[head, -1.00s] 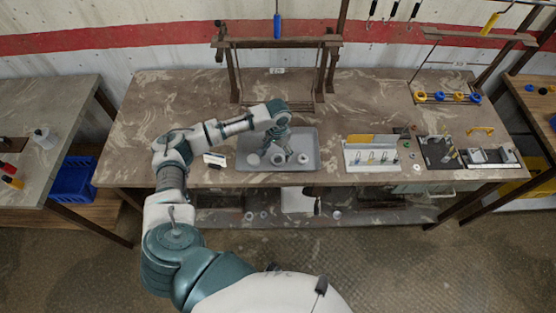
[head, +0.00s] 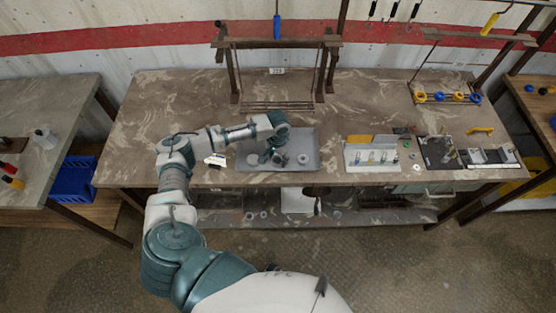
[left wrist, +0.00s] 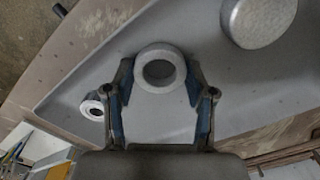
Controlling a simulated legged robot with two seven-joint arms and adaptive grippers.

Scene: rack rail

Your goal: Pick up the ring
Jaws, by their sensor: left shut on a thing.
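A grey ring (left wrist: 160,68) with a dark hole sits between the two fingers of my left gripper (left wrist: 160,85) in the left wrist view. The fingers press on it from both sides. In the head view my left gripper (head: 271,154) is low over the grey tray (head: 306,138), left of its middle. The hand mostly hides the held ring there. I cannot tell whether the ring touches the tray floor. My right gripper is not in view.
A smaller-looking round piece with a hole (head: 303,159) lies in the tray to the right of the gripper. A pale disc (head: 253,160) lies to its left. A white holder with pegs (head: 372,156) stands right of the tray. A wooden frame (head: 277,75) stands behind.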

